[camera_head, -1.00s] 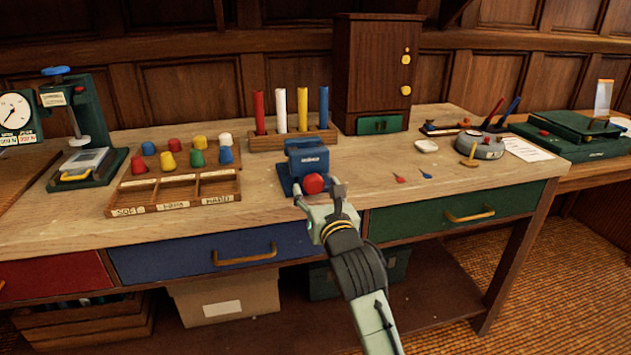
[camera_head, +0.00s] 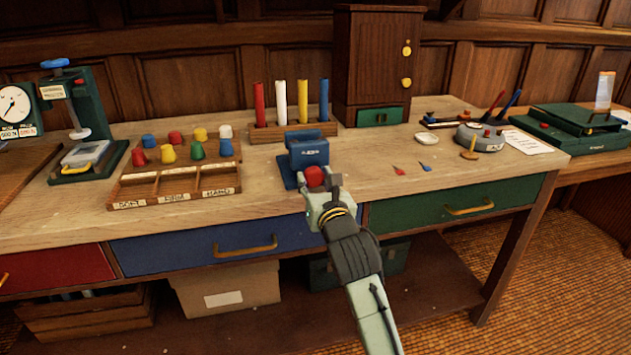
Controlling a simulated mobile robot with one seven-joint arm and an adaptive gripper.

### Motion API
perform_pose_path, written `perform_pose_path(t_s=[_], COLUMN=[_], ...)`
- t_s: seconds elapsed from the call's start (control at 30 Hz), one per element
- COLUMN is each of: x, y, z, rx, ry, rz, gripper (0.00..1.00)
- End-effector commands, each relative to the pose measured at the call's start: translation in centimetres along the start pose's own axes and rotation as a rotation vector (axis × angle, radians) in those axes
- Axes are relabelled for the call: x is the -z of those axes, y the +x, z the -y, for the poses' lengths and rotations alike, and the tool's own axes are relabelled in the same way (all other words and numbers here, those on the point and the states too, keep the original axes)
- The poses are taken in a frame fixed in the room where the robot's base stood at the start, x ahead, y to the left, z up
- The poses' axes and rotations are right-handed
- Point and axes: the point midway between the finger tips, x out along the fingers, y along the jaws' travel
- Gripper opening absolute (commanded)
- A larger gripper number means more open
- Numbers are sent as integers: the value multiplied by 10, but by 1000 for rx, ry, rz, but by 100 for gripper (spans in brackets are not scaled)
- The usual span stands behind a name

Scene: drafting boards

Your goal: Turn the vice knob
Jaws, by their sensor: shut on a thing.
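The blue vice (camera_head: 305,150) stands on the wooden bench, near its front edge. Its round red knob (camera_head: 314,177) faces the front, toward my arm. My gripper (camera_head: 317,184) reaches up from the lower right and is shut on the red knob, with its fingers on either side of it. The lower part of the knob is partly hidden by the gripper.
A sorting tray (camera_head: 178,203) with several coloured caps behind it lies left of the vice. A rack (camera_head: 262,134) of coloured rods stands behind it. A wooden cabinet (camera_head: 378,75) is at the back. The bench right of the vice is mostly clear, with small red and blue pieces.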

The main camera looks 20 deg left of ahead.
Motion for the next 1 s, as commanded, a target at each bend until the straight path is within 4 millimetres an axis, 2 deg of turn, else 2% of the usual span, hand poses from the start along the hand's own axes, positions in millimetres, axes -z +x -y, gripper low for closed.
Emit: perform_pose_path(t_s=[0.2, 0.57, 1.0], x=[0, 2, 3], y=[0, 0, 0], z=[0, -1, -1], rx=[0, -1, -1], ry=[0, 66, 420], rz=[0, 0, 1], gripper=[11, 11, 11])
